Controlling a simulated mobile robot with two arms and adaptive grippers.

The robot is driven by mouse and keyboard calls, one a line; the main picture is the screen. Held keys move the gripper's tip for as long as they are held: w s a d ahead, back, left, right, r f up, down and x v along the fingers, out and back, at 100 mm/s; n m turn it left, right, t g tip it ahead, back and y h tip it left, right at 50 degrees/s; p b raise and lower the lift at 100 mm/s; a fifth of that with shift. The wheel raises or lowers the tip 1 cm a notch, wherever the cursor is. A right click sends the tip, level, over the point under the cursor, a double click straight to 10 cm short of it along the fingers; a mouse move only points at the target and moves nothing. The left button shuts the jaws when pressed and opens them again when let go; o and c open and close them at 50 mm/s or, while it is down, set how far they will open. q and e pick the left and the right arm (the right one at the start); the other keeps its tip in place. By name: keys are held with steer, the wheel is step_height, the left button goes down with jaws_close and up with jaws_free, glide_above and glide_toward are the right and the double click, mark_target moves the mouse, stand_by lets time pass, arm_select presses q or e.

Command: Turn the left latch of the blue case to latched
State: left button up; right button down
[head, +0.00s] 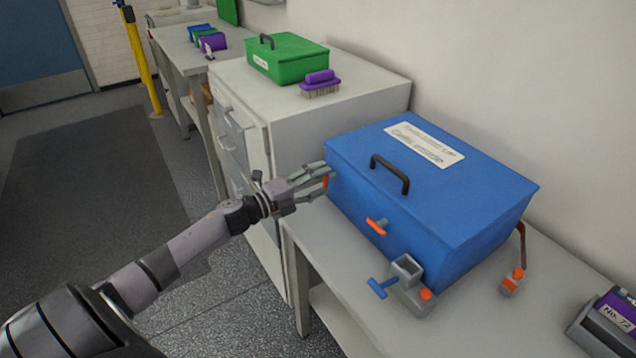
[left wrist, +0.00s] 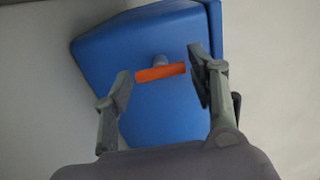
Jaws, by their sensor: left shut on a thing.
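The blue case (head: 430,190) stands closed on the grey bench, with a black handle and a white label on its lid. Its left latch, an orange bar (head: 326,181), is on the case's left end face; it also shows in the left wrist view (left wrist: 160,72) on a grey pivot, lying crosswise between the fingers. Another orange latch (head: 377,226) is on the front face. My right gripper is out of view.
A grey fixture (head: 408,288) with a blue T-handle stands before the case. An orange-ended part (head: 512,280) lies at its right, and a purple pack (head: 618,310) is farther right. A green case (head: 287,58) and purple brush (head: 320,84) sit on the cabinet behind.

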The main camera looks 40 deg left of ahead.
arm_select(q)
steer(key=shift+r, duration=0.1)
steer(key=o, duration=1.2)
steer(key=v, duration=1.2)
